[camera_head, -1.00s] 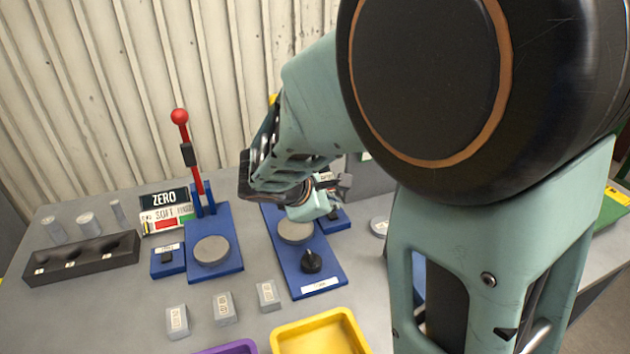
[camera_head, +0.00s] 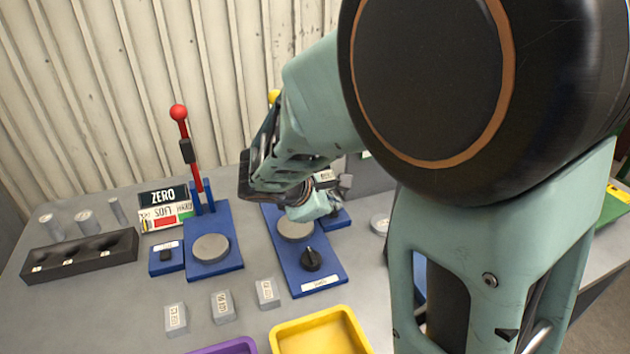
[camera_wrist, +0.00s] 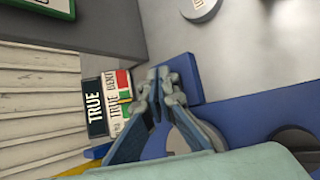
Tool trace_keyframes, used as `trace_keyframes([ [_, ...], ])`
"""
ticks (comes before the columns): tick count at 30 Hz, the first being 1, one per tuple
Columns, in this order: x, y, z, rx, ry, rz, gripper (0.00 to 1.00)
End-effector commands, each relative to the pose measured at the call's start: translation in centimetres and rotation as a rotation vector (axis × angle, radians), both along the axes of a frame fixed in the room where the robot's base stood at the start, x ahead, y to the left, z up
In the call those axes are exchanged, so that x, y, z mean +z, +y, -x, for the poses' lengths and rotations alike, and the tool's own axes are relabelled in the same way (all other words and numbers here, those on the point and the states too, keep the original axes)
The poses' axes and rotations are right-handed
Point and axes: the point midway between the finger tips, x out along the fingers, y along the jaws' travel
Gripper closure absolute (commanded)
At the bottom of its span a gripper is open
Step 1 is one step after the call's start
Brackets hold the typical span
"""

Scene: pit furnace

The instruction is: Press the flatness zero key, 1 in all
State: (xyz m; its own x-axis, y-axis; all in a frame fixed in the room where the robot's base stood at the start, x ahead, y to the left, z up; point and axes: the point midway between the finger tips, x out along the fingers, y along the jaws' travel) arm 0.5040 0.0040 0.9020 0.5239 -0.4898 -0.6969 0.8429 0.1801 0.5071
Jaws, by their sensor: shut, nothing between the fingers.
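A small blue key box (camera_wrist: 186,76) with a white label stands at the back end of the right-hand blue gauge plate. It also shows in the head view (camera_head: 340,219), partly behind my gripper. I cannot make out the key's cap; my fingers cover part of the box. My gripper (camera_wrist: 162,74) is shut and empty, its tips over or just beside the box's near side in the wrist view. In the head view my gripper (camera_head: 343,183) is above the box; contact cannot be told. A display reading TRUE (camera_wrist: 95,108) stands beside the box.
The right gauge plate (camera_head: 322,275) carries a grey disc and a black knob (camera_head: 312,259). To its left stand another blue plate with a red-knobbed lever (camera_head: 179,113), a ZERO display (camera_head: 163,196) and another key box (camera_head: 166,258). Grey blocks and a yellow tray (camera_head: 340,318) lie in front.

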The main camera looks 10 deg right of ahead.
Motion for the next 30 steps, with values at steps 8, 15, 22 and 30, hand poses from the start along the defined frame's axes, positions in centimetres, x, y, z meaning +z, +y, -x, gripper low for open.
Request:
trace_keyframes([
  [8,-0.01,0.01,-0.01,0.0,0.0,0.0,1.0],
  [15,-0.21,0.0,-0.01,0.0,0.0,0.0,1.0],
  [22,-0.5,0.01,0.0,0.0,0.0,0.0,1.0],
  [30,-0.83,0.02,-0.01,0.0,0.0,0.0,1.0],
])
